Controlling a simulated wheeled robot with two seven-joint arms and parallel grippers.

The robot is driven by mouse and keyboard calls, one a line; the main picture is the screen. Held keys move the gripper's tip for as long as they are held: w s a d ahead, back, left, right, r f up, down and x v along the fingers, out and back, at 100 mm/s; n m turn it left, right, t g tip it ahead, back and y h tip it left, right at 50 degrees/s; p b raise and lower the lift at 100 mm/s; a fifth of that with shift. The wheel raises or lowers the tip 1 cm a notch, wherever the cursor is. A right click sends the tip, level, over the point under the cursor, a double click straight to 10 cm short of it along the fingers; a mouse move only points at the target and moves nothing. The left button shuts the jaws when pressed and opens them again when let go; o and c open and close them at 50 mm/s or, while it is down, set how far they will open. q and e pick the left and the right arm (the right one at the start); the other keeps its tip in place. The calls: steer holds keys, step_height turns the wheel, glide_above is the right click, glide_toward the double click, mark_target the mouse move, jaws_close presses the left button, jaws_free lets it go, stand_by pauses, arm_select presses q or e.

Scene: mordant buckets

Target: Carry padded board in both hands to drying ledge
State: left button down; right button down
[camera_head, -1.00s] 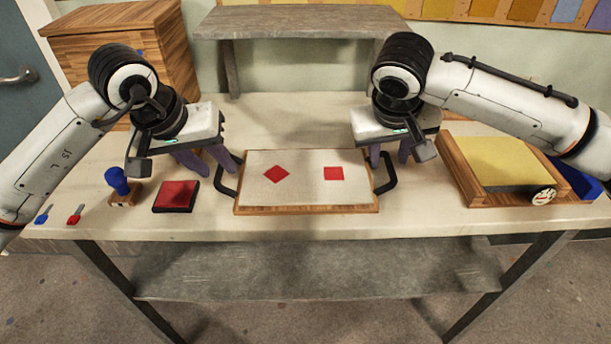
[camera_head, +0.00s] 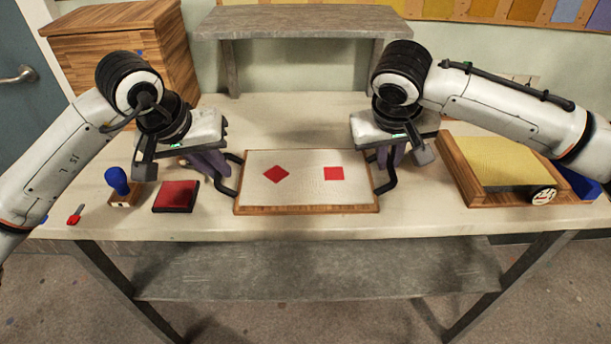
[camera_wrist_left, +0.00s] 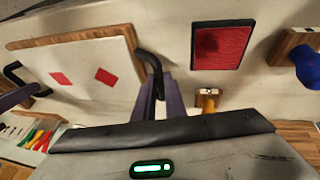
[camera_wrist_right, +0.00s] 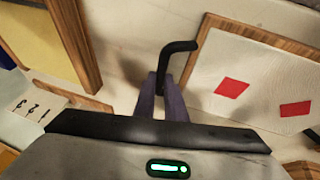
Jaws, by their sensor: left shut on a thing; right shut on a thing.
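The padded board (camera_head: 306,193) lies on the table, a pale cloth pad in a wooden frame with a red diamond and a red square printed on it. It has a black handle at each end. My left gripper (camera_head: 229,172) is shut on the left handle (camera_wrist_left: 151,62). My right gripper (camera_head: 386,166) is shut on the right handle (camera_wrist_right: 176,47). The drying ledge (camera_head: 300,22) is a grey raised shelf at the back of the table. The fingertips are partly hidden by the wrists in the head view.
A red ink pad (camera_head: 175,196) and a blue-handled stamp (camera_head: 118,184) stand left of the board. A wooden tray with a yellow screen (camera_head: 497,161) is at the right. A wooden cabinet (camera_head: 125,50) stands back left. The table between board and ledge is clear.

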arm_select(q)
steer(key=shift+r, duration=0.1)
arm_select(e)
steer(key=shift+r, duration=0.15)
